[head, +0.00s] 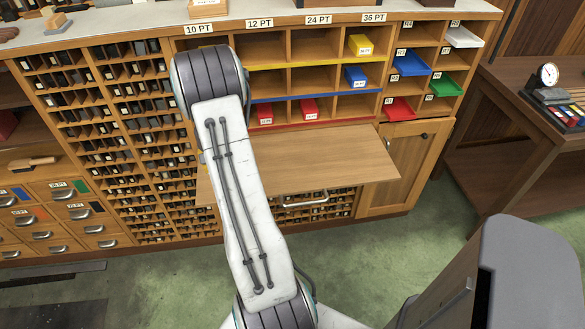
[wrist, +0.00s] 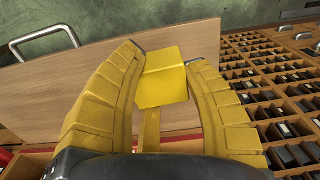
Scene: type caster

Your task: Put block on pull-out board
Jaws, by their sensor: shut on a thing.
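A yellow block (wrist: 163,78) is held between the two curved yellow fingers of my gripper (wrist: 162,58) in the wrist view. The fingers press on it from both sides near their tips. The pull-out board (head: 330,165) is a bare wooden panel sticking out below the shelves in the head view. It also shows behind the block in the wrist view (wrist: 90,80). The block appears over the board near one end, but I cannot tell whether they touch.
A type rack (head: 130,150) stands left of the board. A metal handle (head: 305,198) lies below it. A side table (head: 530,120) stands right.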

